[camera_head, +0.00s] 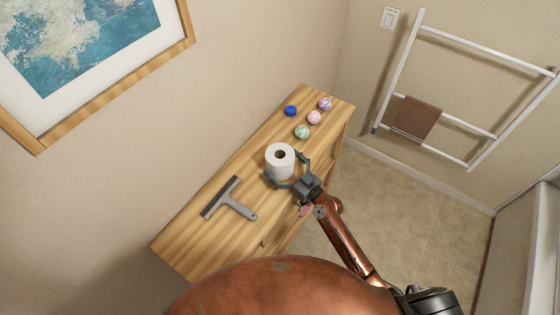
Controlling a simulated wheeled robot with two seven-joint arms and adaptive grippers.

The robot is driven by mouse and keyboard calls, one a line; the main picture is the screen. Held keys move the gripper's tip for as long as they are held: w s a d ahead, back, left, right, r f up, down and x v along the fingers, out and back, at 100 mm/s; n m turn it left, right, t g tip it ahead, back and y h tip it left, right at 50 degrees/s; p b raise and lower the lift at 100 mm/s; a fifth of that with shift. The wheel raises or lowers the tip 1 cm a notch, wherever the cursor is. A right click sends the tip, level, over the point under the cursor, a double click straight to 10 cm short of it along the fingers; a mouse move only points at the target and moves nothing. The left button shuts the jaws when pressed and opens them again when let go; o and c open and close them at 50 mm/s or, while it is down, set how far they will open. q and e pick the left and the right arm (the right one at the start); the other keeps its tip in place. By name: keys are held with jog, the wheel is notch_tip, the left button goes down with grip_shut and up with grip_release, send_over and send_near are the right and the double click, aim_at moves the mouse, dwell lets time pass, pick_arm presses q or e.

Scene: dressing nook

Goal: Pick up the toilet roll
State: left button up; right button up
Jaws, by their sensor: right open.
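The white toilet roll (281,167) stands upright on the wooden cabinet top, its dark core hole facing up. My right gripper (287,169) is open, with one finger at the roll's near left side and the other at its right side. The roll sits between the fingers; whether they touch it I cannot tell. The right arm comes in from the lower right. My left gripper is not in view.
A grey squeegee (233,203) lies on the wooden cabinet (185,240), left of the roll. Behind the roll are a blue ball (290,111) and green (302,132), pink (314,118) and purple (326,104) balls. A pink item (305,211) shows by the cabinet's front edge.

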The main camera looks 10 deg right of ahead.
aim_at(279, 164)
jog(key=shift+c, duration=0.3)
jog(key=c, duration=1.2)
jog(key=shift+c, duration=0.2)
jog(key=shift+r, duration=0.55)
notch_tip(279, 164, up, 2)
jog(key=shift+r+p, duration=0.25)
jog(key=shift+p, duration=0.25)
jog(key=s+r, duration=0.2)
jog(key=s+a+r+p, duration=0.1)
jog(key=s+r, duration=0.1)
jog(key=shift+a+r, duration=0.15)
jog(key=shift+r, duration=0.25)
jog(key=s+a+r, duration=0.3)
jog(key=s+r, duration=0.1)
jog(key=s, duration=0.5)
jog(key=shift+s+r+p, duration=0.2)
jog(key=shift+r+p, duration=0.15)
jog(key=shift+p, duration=0.1)
